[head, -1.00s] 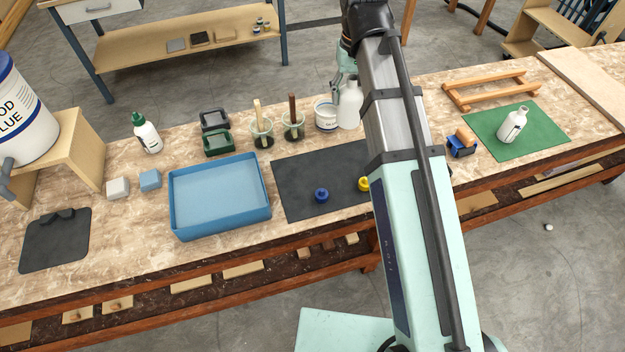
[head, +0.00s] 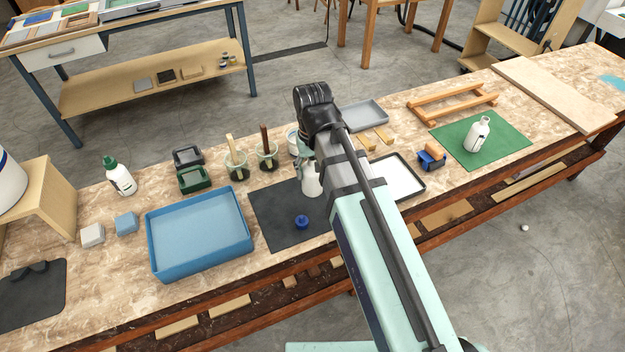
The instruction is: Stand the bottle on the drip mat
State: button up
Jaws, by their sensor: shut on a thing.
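My gripper (head: 306,158) is shut on a plain white bottle (head: 312,184), which is upright and partly hidden by my arm. The bottle shows over the far right part of a flat dark mat (head: 270,205) in the middle of the bench. I cannot tell whether its base touches the mat. A blue cap (head: 301,222) lies on this mat, and my arm hides the mat's right side. Another white bottle (head: 477,134) stands on a green mat (head: 510,138) at the right. A white bottle with a green cap (head: 120,177) stands at the left.
A blue tray (head: 200,232) is left of the dark mat. Jars with brushes (head: 237,166) and a white tub (head: 292,140) stand behind it. A white-lined tray (head: 402,178) and a blue tape holder (head: 431,161) are to the right. A smaller dark mat (head: 32,295) lies far left.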

aim_at(313, 182)
jog(key=shift+f+p, duration=0.4)
jog(key=shift+f, duration=2.45)
jog(key=shift+f, duration=0.15)
jog(key=o, duration=1.3)
notch_tip(313, 182, up, 10)
jog(key=shift+w+r+b, duration=0.1)
jog(key=shift+r+b, duration=0.15)
jog(key=shift+b, duration=0.6)
jog(key=shift+o, duration=0.4)
jog(key=shift+r, duration=0.95)
